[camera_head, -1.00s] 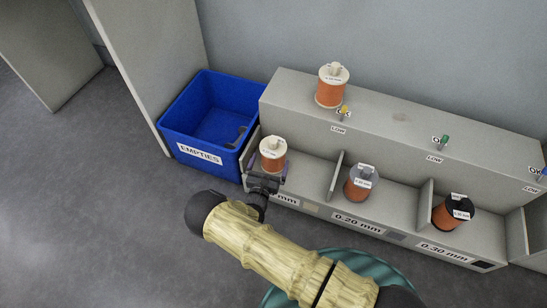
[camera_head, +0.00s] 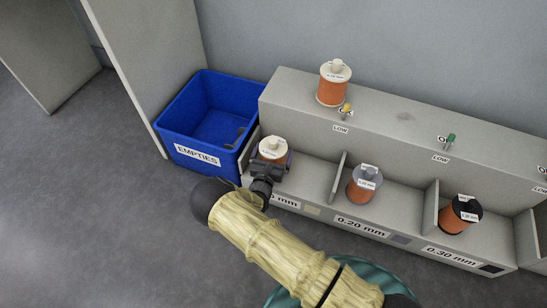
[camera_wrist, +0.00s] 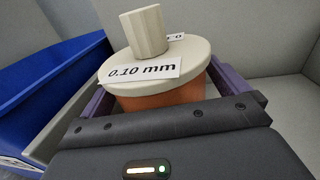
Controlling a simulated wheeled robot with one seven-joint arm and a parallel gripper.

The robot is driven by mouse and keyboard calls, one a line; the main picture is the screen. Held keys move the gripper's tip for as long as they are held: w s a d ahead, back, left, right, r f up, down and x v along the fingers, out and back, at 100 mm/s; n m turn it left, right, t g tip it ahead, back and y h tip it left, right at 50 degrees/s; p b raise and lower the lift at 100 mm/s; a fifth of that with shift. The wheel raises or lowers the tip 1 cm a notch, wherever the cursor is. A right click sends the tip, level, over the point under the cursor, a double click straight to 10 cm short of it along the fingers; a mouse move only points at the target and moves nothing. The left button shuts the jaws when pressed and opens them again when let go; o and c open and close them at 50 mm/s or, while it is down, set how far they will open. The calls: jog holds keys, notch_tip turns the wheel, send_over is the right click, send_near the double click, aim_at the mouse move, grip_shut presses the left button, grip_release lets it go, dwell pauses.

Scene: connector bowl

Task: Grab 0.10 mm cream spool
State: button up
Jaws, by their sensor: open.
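The 0.10 mm cream spool (camera_head: 272,148) sits in the leftmost bay of the grey rack. It has a cream top flange with a cream knob, orange winding and a white label. In the wrist view the spool (camera_wrist: 160,75) fills the middle, its "0.10 mm" label facing me. My gripper (camera_head: 271,164) is at the spool, its open purple-edged fingers on the left and right sides of it. In the wrist view my gripper (camera_wrist: 165,100) has the spool between its fingers; the spool's lower part is hidden, and contact cannot be told.
A blue EMPTIES bin (camera_head: 205,125) stands just left of the rack (camera_head: 420,128). Another cream spool (camera_head: 334,84) stands on the upper ledge. A grey spool (camera_head: 364,184) and a black-topped spool (camera_head: 459,215) sit in bays to the right, behind dividers. Small toggles line the ledge.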

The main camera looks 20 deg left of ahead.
aim_at(273, 140)
dwell(0.3)
jog(key=c, duration=1.7)
jog(key=shift+r, duration=0.15)
jog(key=shift+c, duration=0.4)
notch_tip(273, 140, up, 10)
jog(key=p, duration=0.6)
jog(key=shift+p, duration=0.3)
